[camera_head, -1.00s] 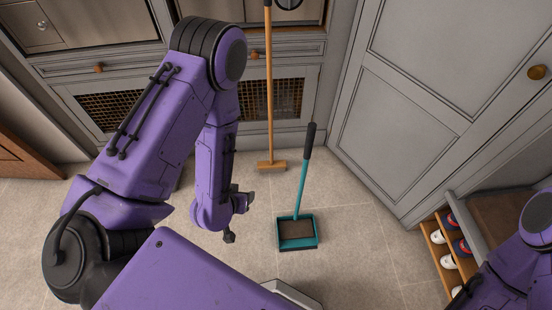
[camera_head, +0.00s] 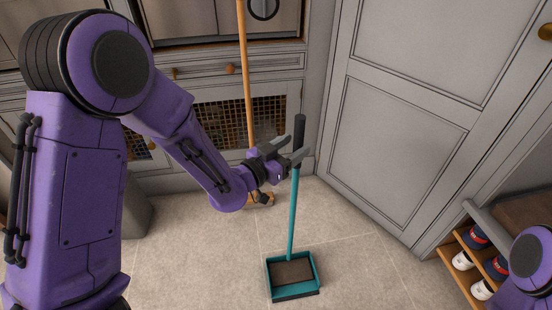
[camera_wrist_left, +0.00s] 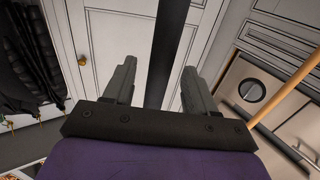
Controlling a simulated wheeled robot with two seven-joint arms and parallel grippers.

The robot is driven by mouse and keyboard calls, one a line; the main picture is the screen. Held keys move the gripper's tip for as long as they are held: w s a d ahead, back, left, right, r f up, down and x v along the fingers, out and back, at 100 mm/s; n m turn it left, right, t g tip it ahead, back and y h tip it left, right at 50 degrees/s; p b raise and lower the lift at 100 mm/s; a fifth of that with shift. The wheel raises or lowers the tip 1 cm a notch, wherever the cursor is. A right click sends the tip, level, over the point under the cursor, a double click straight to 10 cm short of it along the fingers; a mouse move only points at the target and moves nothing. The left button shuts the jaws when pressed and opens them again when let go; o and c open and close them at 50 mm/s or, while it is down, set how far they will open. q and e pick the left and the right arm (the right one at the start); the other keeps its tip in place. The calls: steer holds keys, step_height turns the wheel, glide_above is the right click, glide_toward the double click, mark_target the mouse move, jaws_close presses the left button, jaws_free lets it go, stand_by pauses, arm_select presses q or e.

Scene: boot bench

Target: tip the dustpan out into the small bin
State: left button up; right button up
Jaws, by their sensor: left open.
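The dustpan (camera_head: 291,288) stands on the tiled floor in the head view, a teal pan with a brown layer inside. Its long teal handle rises upright to a black grip (camera_head: 299,135). My left gripper (camera_head: 297,152) is open at the lower part of the grip, its fingers reaching toward it. In the left wrist view the dark grip (camera_wrist_left: 168,55) runs between the two open fingers (camera_wrist_left: 155,88); I cannot tell whether they touch it. My right gripper is out of view. I cannot make out the small bin for certain.
A wooden-handled broom (camera_head: 246,80) stands against the cabinets behind my left gripper. A grey container (camera_head: 136,215) is partly hidden by my left arm. A grey door (camera_head: 400,130) and a shoe rack (camera_head: 462,250) are on the right. The floor around the pan is clear.

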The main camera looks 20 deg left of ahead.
mark_target(295, 132)
arm_select(q)
steer(key=shift+x, duration=1.4)
jaws_close()
steer(key=shift+r+p, duration=1.75)
steer(key=shift+r, duration=0.25)
